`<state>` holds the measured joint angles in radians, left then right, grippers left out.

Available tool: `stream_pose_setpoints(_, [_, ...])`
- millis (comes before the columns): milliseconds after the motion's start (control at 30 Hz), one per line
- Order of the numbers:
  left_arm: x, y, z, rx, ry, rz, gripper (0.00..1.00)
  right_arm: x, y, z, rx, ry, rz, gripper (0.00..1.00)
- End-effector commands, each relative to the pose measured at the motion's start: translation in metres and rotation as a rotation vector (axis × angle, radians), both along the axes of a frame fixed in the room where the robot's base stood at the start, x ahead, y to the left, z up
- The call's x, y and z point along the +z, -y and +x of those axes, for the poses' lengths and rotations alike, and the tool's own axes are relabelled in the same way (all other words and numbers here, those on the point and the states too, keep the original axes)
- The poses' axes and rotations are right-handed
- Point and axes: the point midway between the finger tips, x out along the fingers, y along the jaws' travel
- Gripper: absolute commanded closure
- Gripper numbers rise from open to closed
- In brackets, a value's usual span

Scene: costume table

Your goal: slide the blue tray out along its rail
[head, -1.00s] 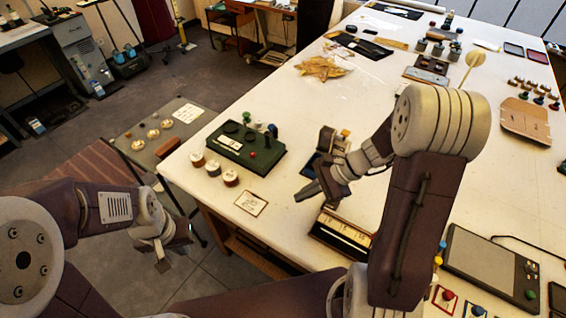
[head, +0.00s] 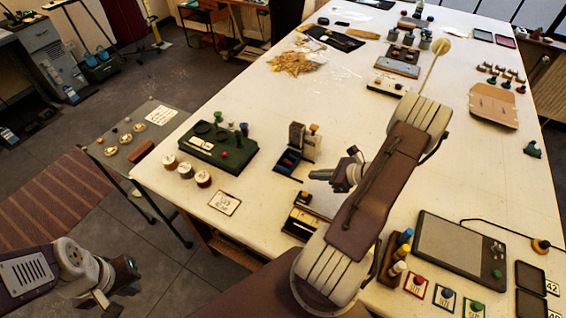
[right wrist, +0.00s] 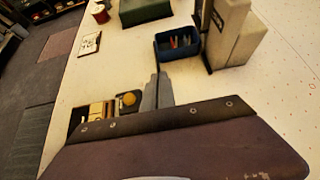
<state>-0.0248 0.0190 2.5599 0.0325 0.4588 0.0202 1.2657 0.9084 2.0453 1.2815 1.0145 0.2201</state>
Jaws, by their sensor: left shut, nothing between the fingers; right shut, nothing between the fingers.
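The blue tray (head: 289,157) sits on the white table at the foot of a beige upright unit (head: 304,140), on the unit's left side. My left gripper (head: 112,291) is shut and empty at lower left, off the table.
A green box (head: 219,146) with knobs, several spools (head: 186,172) and a white card (head: 225,203) lie left of the tray. A black-and-cream box (head: 303,222) is near the front edge. A grey tablet (head: 461,259) lies to the right. Bare table surrounds the tray's front.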

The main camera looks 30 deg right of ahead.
Motion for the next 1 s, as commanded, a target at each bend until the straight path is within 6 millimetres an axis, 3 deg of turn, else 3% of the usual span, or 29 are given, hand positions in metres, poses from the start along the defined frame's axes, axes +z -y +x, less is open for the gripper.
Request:
stream_pose_setpoints(167, [0.005,0.0,0.0,0.0,0.0,0.0,1.0,0.002,-0.009,0.016,0.007,0.0,0.0,1.0])
stream_pose_setpoints(667, [0.03,0.0,0.0,0.0,0.0,0.0,1.0,0.002,-0.058,0.107,0.009,-0.001,-0.001,1.0])
stream_pose_setpoints(767, [0.04,0.0,0.0,0.0,0.0,0.0,1.0,-0.005,-0.057,0.107,0.003,-0.003,0.001,1.0])
stream_pose_setpoints(833, [0.025,0.0,0.0,0.0,0.001,0.0,1.0,-0.017,-0.056,0.107,0.003,0.0,-0.002,1.0])
stream_pose_setpoints(1000, [0.024,0.0,0.0,0.0,0.0,0.0,1.0,-0.018,-0.056,0.106,0.004,-0.005,-0.003,1.0])
